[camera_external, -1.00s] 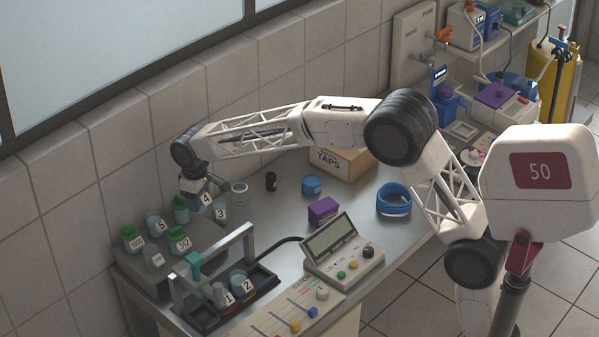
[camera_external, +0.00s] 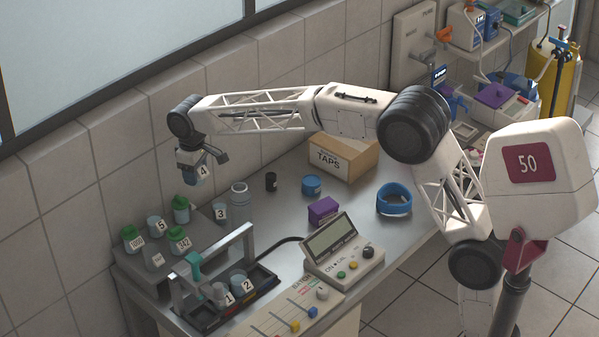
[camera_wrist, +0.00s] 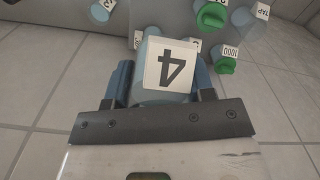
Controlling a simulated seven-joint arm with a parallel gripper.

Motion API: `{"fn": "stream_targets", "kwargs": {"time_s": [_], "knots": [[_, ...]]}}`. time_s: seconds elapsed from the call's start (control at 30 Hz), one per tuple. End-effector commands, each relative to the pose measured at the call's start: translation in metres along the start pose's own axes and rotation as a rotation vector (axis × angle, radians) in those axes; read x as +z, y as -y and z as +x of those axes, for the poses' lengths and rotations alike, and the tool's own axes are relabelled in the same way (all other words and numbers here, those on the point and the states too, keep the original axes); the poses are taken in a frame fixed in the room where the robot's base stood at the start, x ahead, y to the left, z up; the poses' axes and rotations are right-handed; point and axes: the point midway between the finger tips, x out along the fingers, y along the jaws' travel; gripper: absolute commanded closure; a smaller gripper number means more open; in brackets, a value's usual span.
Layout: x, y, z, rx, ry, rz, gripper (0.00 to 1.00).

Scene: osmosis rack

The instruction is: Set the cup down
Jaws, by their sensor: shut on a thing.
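The cup labelled 4 (camera_external: 201,172) is held in my gripper (camera_external: 196,168), in the air above the back of the grey rack platform (camera_external: 199,243). In the wrist view, cup 4 (camera_wrist: 165,66) sits between the two blue fingers of my gripper (camera_wrist: 160,85), its label facing the camera. The gripper is shut on the cup. Cup 3 (camera_external: 220,212) stands at the platform's right side, below and to the right of the held cup. Cups 1 (camera_external: 221,293) and 2 (camera_external: 238,281) stand in the black tray at the front.
Green-capped bottles (camera_external: 181,209) and cup 5 (camera_external: 155,224) stand on the platform. A grey metal frame (camera_external: 240,237) rises over the black tray. The tiled wall is close behind.

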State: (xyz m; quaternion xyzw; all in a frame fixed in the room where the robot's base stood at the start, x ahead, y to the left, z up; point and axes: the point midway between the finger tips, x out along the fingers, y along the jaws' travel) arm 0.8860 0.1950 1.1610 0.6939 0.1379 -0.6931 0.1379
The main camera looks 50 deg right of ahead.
Motion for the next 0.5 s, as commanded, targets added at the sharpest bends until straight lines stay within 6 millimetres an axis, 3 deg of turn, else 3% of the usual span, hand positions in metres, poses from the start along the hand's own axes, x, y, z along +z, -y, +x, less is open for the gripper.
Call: {"fn": "stream_targets", "kwargs": {"time_s": [0.07, 0.5], "knots": [[0.000, 0.000, -0.019, 0.000, -0.002, 0.000, 0.75], [0.038, -0.092, -0.017, 0.000, 0.001, 0.010, 0.75]]}}
